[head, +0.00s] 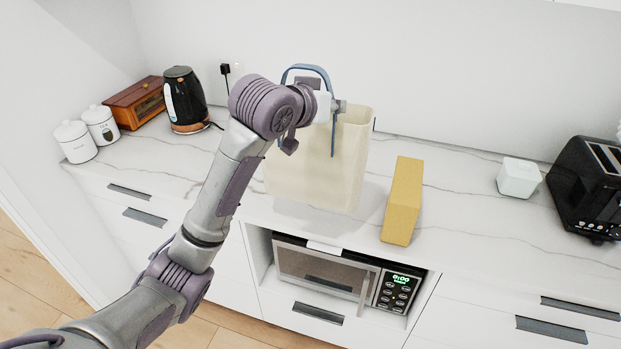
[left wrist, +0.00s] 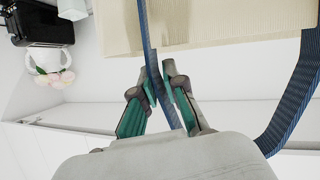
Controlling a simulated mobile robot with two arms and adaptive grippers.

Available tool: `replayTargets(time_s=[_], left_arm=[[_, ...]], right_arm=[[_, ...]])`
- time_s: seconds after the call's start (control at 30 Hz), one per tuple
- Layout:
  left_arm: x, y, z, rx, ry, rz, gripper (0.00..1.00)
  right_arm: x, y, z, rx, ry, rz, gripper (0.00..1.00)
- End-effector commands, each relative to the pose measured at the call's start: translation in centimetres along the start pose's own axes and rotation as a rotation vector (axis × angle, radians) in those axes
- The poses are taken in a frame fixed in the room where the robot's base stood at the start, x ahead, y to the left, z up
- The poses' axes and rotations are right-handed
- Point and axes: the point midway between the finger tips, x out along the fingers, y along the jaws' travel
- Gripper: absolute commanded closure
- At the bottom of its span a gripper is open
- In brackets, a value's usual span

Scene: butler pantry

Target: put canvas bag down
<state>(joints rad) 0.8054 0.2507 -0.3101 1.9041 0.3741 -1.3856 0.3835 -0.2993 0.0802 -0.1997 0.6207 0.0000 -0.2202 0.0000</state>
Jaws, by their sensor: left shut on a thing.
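The cream canvas bag (head: 345,160) with blue handles (head: 313,70) hangs upright over the white marble counter, in the middle of the head view. My left gripper (head: 339,107) is at the top of the bag, shut on a blue handle strap. In the left wrist view, the fingers (left wrist: 163,78) pinch the blue strap (left wrist: 150,35), and the cream bag (left wrist: 205,25) shows beyond them. A soft shadow lies under the bag; I cannot tell whether its bottom touches the counter. My arm hides part of the bag's left side.
A yellow box (head: 402,202) stands close right of the bag. A black kettle (head: 184,100), wooden bread box (head: 136,102) and white canisters (head: 76,141) are left. A white container (head: 519,177) and black toaster (head: 588,190) are right. A microwave (head: 320,270) sits below the counter.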

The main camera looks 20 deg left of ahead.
Motion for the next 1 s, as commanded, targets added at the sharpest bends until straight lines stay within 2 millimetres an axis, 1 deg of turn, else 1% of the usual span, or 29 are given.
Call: replayTargets(time_s=[0.17,0.37,0.5,0.6,0.7,0.83,1.0], left_arm=[[1.2,-1.4,0.0,-0.001,0.0,-0.003,1.0],[4.0,-4.2,0.6,-0.002,-0.001,-0.004,1.0],[6.5,-6.6,1.1,-0.003,-0.002,-0.003,1.0],[7.9,-8.0,1.4,-0.001,0.0,-0.003,1.0],[8.9,-8.9,1.6,0.001,0.002,-0.001,1.0],[9.5,-9.4,2.0,0.0,0.003,0.0,1.0],[10.2,-9.7,4.0,-0.001,0.0,0.0,1.0]], right_arm=[[-0.7,-0.1,0.1,0.0,-0.003,-0.001,0.0],[-2.0,0.0,-0.1,0.0,-0.002,-0.001,0.0],[-3.0,0.0,-0.2,0.0,-0.001,-0.001,0.0],[-3.6,0.0,-0.2,0.0,-0.001,-0.001,0.0],[-3.8,0.0,-0.3,0.0,-0.001,-0.001,0.0],[-4.0,0.0,-0.3,0.0,-0.001,-0.001,0.0],[-5.4,0.0,-0.4,0.0,-0.001,-0.001,0.0]])
